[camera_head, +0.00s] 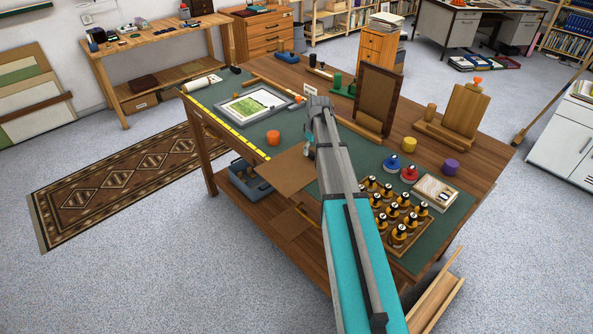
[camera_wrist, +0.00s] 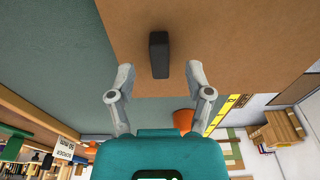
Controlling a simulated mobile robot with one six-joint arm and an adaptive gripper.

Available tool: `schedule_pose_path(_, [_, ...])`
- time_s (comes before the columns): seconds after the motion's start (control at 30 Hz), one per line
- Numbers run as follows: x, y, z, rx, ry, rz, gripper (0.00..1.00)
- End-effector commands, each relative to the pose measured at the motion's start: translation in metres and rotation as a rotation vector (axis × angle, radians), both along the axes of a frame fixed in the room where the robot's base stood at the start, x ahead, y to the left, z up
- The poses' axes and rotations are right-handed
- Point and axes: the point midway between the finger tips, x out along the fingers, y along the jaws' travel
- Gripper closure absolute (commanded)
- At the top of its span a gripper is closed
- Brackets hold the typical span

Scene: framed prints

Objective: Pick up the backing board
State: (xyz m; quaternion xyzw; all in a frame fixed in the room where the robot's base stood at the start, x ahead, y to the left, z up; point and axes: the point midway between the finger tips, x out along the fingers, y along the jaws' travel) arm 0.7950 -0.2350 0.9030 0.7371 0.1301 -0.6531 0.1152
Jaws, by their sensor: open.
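The backing board is a flat brown sheet (camera_head: 283,171) on the green mat near the table's front edge, partly hidden by my arm in the head view. In the wrist view the board (camera_wrist: 225,50) fills the upper right, with a small black block (camera_wrist: 159,54) on it like a handle. My gripper (camera_wrist: 159,78) is open, its two fingers apart on either side of the block's near end. The block shows between the fingertips, and I see no contact. In the head view my gripper (camera_head: 308,147) is over the board's far right edge.
The green mat (camera_head: 235,119) carries a framed print (camera_head: 250,104), an orange cup-like piece (camera_head: 273,138) and a rack of several bottles (camera_head: 398,215). An upright brown frame (camera_head: 377,99) stands behind my arm. A yellow ruler (camera_head: 228,132) runs along the mat's left edge.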

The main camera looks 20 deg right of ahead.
Motion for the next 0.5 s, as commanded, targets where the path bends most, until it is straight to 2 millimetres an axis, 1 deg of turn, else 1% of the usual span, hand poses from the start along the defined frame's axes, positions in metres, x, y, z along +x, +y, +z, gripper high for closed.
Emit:
schedule_pose_path(0.03, [0.0,0.001,-0.008,0.0,0.0,0.0,0.34])
schedule_pose_path(0.2, [0.002,0.001,-0.019,0.0,0.0,0.0,0.34])
schedule_pose_path(0.33, [0.003,0.001,-0.023,0.0,0.0,0.0,0.34])
schedule_pose_path(0.5, [0.003,0.002,-0.024,0.0,0.0,0.0,0.34])
